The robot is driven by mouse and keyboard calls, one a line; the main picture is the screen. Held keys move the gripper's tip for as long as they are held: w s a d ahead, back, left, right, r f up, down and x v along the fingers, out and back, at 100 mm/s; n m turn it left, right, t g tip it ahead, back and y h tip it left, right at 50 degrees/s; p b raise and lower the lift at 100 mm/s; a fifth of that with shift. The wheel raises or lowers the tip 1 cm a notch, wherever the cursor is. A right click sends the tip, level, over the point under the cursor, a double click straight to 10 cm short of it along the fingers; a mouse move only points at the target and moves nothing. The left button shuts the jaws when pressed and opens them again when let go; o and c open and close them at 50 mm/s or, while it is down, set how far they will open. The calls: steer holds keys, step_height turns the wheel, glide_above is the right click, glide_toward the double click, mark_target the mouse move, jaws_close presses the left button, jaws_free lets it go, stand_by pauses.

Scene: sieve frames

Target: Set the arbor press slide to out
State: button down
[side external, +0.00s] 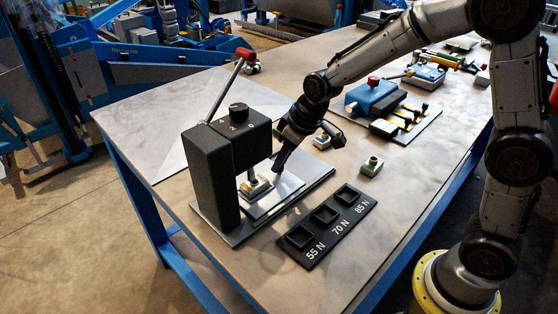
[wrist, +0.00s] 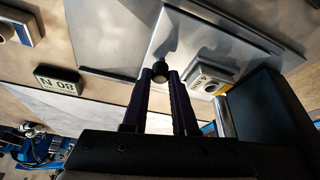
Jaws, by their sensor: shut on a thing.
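The arbor press (side external: 212,165) stands on its base plate near the left of the bench, with a dark body and a red-tipped lever (side external: 245,55). Its light metal slide (side external: 283,193) lies on the base beside the body; it also shows in the wrist view (wrist: 200,38). A small pale part (side external: 257,188) sits under the ram; it shows in the wrist view (wrist: 207,78). My gripper (side external: 277,168) reaches down over the slide. In the wrist view, my gripper (wrist: 160,76) is shut on the slide's small black knob (wrist: 160,68). The knob is hidden in the side view.
A black tray (side external: 327,227) with slots marked 55 N, 70 N and 85 N lies in front of the press. Small parts stand on the bench (side external: 371,166) and behind my gripper (side external: 323,141). A blue fixture (side external: 372,97) is farther back. Bare bench lies left of the press.

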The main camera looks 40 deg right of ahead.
steer(key=d, duration=1.1)
steer(key=shift+d, duration=0.3)
steer(key=c, duration=0.7)
jaws_free()
steer(key=v, duration=1.3)
steer(key=shift+s+r, duration=0.2)
steer(key=shift+r, duration=0.15)
